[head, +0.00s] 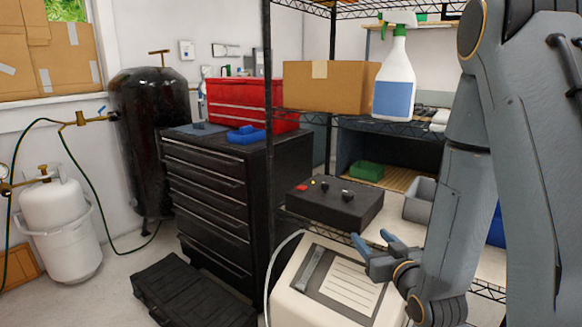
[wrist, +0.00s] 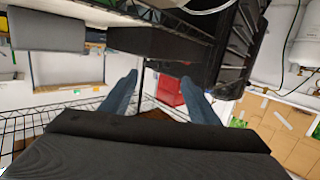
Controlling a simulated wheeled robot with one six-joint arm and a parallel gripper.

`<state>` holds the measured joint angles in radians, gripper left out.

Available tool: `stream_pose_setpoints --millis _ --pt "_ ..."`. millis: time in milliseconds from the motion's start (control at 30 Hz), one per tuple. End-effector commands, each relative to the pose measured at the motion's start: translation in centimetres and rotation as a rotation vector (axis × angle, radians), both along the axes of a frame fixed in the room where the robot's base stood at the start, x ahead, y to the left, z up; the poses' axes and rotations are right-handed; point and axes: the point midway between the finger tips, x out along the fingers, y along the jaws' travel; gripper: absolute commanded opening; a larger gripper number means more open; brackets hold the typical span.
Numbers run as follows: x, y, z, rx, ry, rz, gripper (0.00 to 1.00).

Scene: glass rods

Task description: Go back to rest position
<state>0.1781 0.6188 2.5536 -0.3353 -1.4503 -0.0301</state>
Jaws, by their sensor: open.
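My gripper (head: 372,244) is at the lower right of the head view, on the end of my grey arm. Its two blue-grey fingers are apart with nothing between them. In the wrist view the fingers of my gripper (wrist: 155,92) point away from the camera, spread with a clear gap. Through and beyond the gap I see shelving and a red case. In the head view the gripper appears over the white machine with a label panel (head: 338,282); I cannot tell how far above it is. No glass rods are visible to me.
A wire shelf (head: 268,60) holds a spray bottle (head: 394,80), a cardboard box (head: 322,88) and a black control box (head: 336,204). A black drawer cabinet (head: 208,195) carries a red toolbox (head: 240,104). A black case (head: 185,290) and a white gas cylinder (head: 58,225) stand on the floor.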

Motion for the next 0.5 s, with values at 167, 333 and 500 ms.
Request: stream_pose_setpoints --millis 167,333,500 --pt "-0.2 -0.1 -0.1 -0.030 0.104 -0.011 0.55" --pt "-1.1 -0.3 -0.5 -0.064 0.252 -0.032 0.55" --pt "-3.6 -0.7 -0.5 -0.101 0.475 -0.068 0.55"
